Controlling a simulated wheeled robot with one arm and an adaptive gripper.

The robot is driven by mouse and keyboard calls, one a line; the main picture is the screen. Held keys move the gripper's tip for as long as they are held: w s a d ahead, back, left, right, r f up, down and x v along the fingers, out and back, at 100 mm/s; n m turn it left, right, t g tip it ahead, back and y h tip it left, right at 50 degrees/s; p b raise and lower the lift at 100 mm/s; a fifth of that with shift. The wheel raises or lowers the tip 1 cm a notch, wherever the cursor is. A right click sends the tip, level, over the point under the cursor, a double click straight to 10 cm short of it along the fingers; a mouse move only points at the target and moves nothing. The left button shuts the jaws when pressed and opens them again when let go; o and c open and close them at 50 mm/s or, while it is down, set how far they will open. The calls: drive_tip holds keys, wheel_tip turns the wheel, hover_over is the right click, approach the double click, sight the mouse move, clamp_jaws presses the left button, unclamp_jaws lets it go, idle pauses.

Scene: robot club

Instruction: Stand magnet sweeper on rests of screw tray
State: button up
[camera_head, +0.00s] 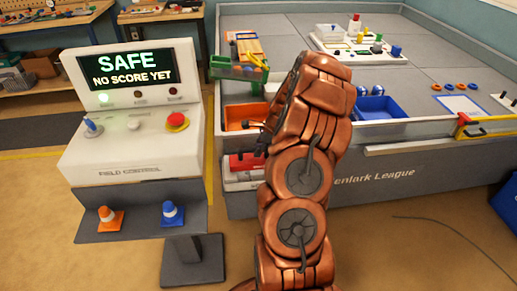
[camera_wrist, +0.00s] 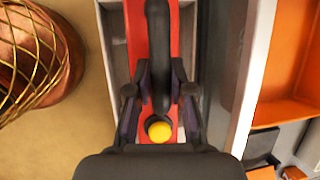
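What I take to be the magnet sweeper, a red body (camera_wrist: 183,22) with a long black handle (camera_wrist: 158,50) and a yellow round knob (camera_wrist: 159,130), lies in a narrow grey holder (camera_wrist: 115,45) in the wrist view. Its red part (camera_head: 245,161) also shows low at the table's front left in the head view. My gripper (camera_wrist: 160,80) has one finger on each side of the handle; whether they press on it is unclear. In the head view my arm hides most of the gripper. I cannot tell which container is the screw tray.
An orange bin (camera_head: 240,126) and a blue bin (camera_head: 382,116) sit at the table's front edge. A field control console (camera_head: 130,150) stands left of the table. A white board (camera_head: 335,52) with pegs is farther back.

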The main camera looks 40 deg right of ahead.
drive_tip(key=o, duration=0.5)
drive_tip(key=shift+c, duration=0.2)
drive_tip(key=v, duration=1.2)
